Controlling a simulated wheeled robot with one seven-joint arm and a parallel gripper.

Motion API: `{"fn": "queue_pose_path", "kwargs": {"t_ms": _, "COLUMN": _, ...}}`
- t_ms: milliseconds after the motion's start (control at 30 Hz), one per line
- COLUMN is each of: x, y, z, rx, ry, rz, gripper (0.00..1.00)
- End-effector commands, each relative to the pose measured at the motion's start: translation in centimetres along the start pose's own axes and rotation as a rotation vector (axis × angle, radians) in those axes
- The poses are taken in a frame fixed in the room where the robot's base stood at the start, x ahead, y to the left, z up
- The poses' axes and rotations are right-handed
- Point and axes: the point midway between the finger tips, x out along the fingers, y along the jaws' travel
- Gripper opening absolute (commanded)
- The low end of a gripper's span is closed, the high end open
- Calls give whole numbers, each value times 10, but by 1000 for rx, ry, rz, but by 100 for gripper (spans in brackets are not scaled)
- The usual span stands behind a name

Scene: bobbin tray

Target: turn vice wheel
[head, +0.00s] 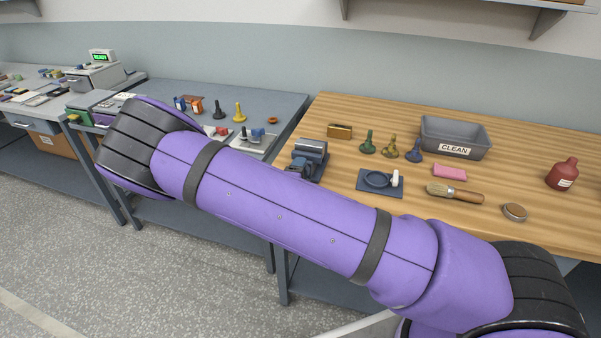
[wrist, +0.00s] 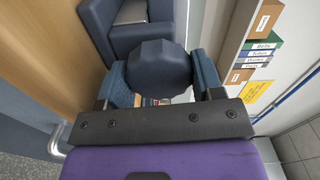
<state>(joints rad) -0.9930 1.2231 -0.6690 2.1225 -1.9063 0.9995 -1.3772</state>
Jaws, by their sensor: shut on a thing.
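The vice (head: 309,158) is a blue-grey block on the left part of the wooden bench in the head view. Its body (wrist: 103,22) also shows at the top of the wrist view. The vice wheel (wrist: 160,66) is dark blue and faceted, in the middle of the wrist view. My gripper (wrist: 161,82) is shut on the wheel, with a blue finger pad on each side of it.
A blue dish plate (head: 365,188), a brush (head: 455,193) and a pink block (head: 450,172) lie right of the vice. Several small figures and a grey CLEAN bin (head: 478,148) stand behind them. A red bottle (head: 563,174) stands far right.

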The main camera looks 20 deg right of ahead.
Motion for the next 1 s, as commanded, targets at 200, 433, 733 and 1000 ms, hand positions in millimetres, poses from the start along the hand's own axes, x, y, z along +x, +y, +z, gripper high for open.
{"fn": "queue_pose_path", "kwargs": {"t_ms": 200, "x": -1, "y": 0, "z": 0, "rx": -206, "ry": -1, "rz": 1, "gripper": 37}}
{"fn": "queue_pose_path", "kwargs": {"t_ms": 433, "x": -1, "y": 0, "z": 1, "rx": -420, "ry": -2, "rz": 2, "gripper": 37}}
{"fn": "queue_pose_path", "kwargs": {"t_ms": 733, "x": -1, "y": -1, "z": 1, "rx": -643, "ry": -2, "rz": 1, "gripper": 37}}
{"fn": "queue_pose_path", "kwargs": {"t_ms": 1000, "x": -1, "y": -1, "z": 1, "rx": -757, "ry": -2, "rz": 1, "gripper": 38}}
